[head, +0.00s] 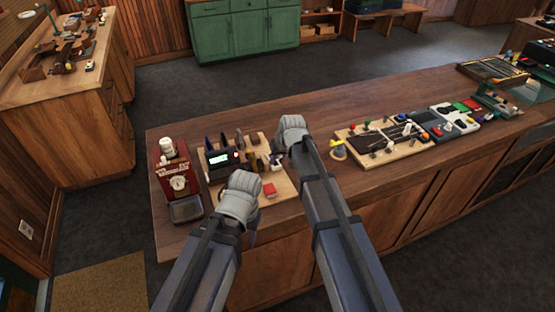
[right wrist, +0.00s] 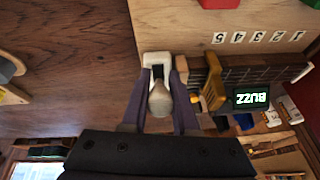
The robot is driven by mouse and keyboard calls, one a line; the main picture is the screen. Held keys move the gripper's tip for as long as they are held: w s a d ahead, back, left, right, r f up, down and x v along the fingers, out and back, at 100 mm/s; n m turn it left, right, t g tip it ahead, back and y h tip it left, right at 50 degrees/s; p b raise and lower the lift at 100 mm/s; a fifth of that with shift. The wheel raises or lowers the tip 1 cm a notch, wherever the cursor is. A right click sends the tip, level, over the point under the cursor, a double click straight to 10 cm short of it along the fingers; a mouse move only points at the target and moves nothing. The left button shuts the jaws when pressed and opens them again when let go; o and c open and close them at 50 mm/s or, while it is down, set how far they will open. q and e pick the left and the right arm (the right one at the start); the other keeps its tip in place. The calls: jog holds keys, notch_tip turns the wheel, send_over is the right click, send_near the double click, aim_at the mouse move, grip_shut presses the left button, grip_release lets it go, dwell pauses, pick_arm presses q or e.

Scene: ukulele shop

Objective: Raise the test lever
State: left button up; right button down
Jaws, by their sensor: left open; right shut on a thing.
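The test lever shows in the right wrist view as a rounded pale grey-beige knob (right wrist: 160,100) in front of a white slotted bracket (right wrist: 157,60) at the board's edge. My right gripper (right wrist: 161,84) is shut on the lever, one dark finger on each side. In the head view my right gripper (head: 291,130) is over the right end of the wooden test board (head: 283,190); the lever is mostly hidden there.
A dark box with a small screen (head: 222,160) stands on the board; in the right wrist view the screen (right wrist: 251,98) reads "BUZZ", inverted. A red machine (head: 175,178) stands to the left.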

dwell(0.7)
jog(key=shift+w+a+r+g+p, duration=0.1)
jog(key=shift+w+r+g+p, duration=0.25)
jog(key=shift+g+p, duration=0.3)
jog(key=shift+w+a+r+g+h+p, duration=0.15)
jog(key=shift+w+r+g+h+p, duration=0.15)
jog(key=shift+w+g+h+p, duration=0.35)
jog(key=shift+w+a+r+g, duration=0.1)
jog(key=shift+w+g, duration=0.05)
jog(key=shift+g, duration=0.45)
jog(key=shift+w+a+g, duration=0.1)
jog(key=shift+g, duration=0.5)
jog(key=shift+w+r+g+h, duration=0.2)
jog(key=shift+g+h, duration=0.15)
jog(key=shift+g, duration=0.35)
jog(key=c, duration=0.7)
grip_release()
jog(key=shift+r+p, duration=0.1)
jog(key=shift+p, duration=0.2)
